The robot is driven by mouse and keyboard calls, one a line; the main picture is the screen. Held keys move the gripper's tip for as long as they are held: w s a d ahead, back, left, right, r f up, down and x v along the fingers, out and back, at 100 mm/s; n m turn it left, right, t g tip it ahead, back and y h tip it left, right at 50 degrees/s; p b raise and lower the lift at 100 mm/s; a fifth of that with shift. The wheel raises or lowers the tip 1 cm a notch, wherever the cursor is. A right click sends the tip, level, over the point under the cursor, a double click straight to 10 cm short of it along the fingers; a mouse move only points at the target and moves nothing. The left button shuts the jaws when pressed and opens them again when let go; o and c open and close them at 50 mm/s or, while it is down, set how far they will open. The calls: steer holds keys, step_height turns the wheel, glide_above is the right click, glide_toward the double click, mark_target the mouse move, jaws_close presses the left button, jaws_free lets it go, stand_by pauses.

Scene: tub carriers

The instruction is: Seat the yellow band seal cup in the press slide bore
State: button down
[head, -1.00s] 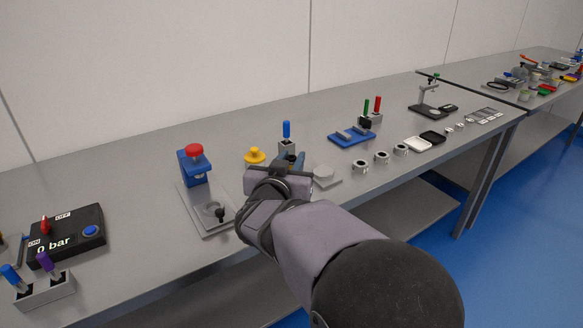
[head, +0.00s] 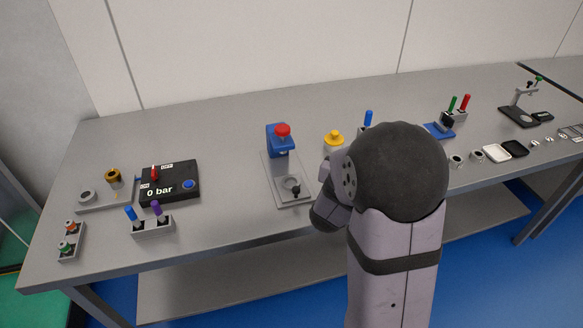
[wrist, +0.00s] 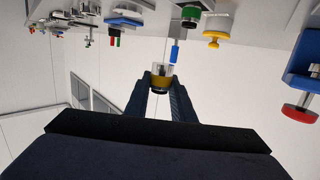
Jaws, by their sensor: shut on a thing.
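The seal cup (wrist: 161,77), a small pale cup with a yellow band, is between the fingertips of my gripper (wrist: 160,86) in the wrist view. My gripper is shut on it, and the wrist view appears upside down. In the head view my own arm hides the gripper and the cup. The blue press (head: 280,140) with a red knob stands left of my arm. Its slide (head: 290,187) lies at the front of the grey base plate, with a ring-shaped bore and a small black knob. The press also shows at the right edge of the wrist view (wrist: 304,68).
A yellow knobbed piece (head: 334,139) stands right of the press. A black 0 bar box (head: 170,183) and a holder with blue and purple tools (head: 152,227) are to the left. Bench surface between box and press is clear. Small rings (head: 476,156) lie to the right.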

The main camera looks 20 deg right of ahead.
mark_target(291, 184)
steer(key=w+a+f+n+t+y+p, duration=0.1)
steer(key=a+y+p, duration=0.1)
steer(key=a+f+n+t+y+p, duration=0.1)
steer(key=a+n+y+p, duration=0.1)
steer(key=a, duration=0.1)
steer(key=w+a+f+n+t+y+p, duration=0.1)
steer(key=a+n+y+p, duration=0.1)
steer(key=shift+w+a+f+t, duration=0.25)
steer(key=shift+w+a+t, duration=0.1)
steer(key=shift+t, duration=0.05)
steer(key=w+a+r+n+y, duration=0.3)
steer(key=a+r+n+y, duration=0.15)
steer(key=a, duration=0.55)
steer(key=shift+m+t+y, duration=0.25)
steer(key=shift+m+t, duration=0.15)
steer(key=shift+m, duration=0.05)
steer(key=shift+s+d+f+p, duration=0.1)
steer(key=shift+f+p, duration=0.2)
steer(key=shift+f, duration=2.05)
steer(key=shift+s+d+f+p, duration=0.1)
steer(key=shift+f+p, duration=0.15)
steer(key=shift+f, duration=2.05)
steer(key=shift+f, duration=0.25)
steer(key=c, duration=1.5)
jaws_free()
steer(key=shift+r, duration=0.1)
